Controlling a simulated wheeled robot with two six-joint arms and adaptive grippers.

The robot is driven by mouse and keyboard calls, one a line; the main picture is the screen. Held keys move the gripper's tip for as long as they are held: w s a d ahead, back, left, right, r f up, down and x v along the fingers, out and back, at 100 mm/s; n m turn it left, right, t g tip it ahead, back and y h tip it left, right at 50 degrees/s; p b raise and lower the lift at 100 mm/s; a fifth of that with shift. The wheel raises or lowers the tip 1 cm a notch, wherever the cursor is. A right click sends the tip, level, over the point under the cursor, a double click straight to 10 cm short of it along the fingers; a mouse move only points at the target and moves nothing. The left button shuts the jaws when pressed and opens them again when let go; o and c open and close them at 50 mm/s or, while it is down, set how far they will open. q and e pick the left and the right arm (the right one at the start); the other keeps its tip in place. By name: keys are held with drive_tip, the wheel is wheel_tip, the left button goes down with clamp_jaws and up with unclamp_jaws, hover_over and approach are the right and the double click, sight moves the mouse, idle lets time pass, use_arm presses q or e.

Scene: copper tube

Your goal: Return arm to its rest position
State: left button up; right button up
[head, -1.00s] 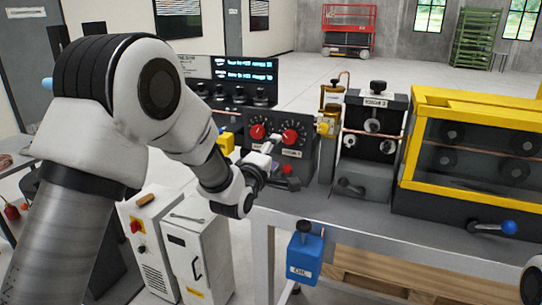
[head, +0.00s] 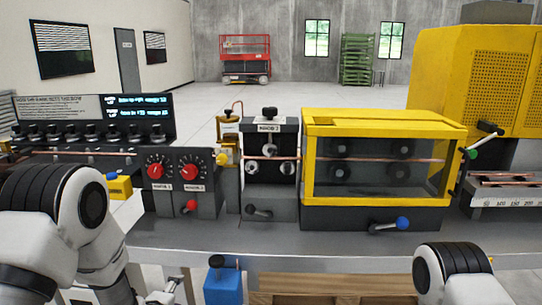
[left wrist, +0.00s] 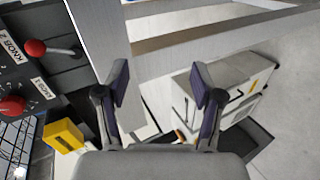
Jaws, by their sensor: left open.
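My left gripper (left wrist: 160,95) is open in the left wrist view, with nothing between its fingers. It points down past the bench edge toward the floor. In the head view my left arm comes in at the lower left, and part of the left gripper (head: 168,290) shows low, in front of the bench edge. My right arm shows only as a rounded link at the lower right; its gripper is out of view. The copper tube (head: 420,160) runs through the machines on the bench.
The control box with two red knobs (head: 172,180), a roller unit (head: 270,165) and a yellow-framed enclosure (head: 375,118) stand on the bench (head: 300,238). A blue box (head: 223,287) hangs at the front edge. In the left wrist view, a white cabinet (left wrist: 235,85) stands below.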

use_arm(q)
drive_tip(key=s+f+m+g, duration=0.4)
drive_tip(key=s+f+g, duration=0.2)
drive_tip(key=s+f, duration=1.15)
drive_tip(key=s+f+m+g, duration=0.3)
drive_tip(key=s+m+g, duration=0.3)
drive_tip(key=s+m, duration=0.6)
drive_tip(key=s, duration=0.7)
drive_tip(key=shift+s+a+g, duration=0.15)
drive_tip(key=shift+s+g, duration=0.1)
drive_tip(key=shift+g, duration=0.05)
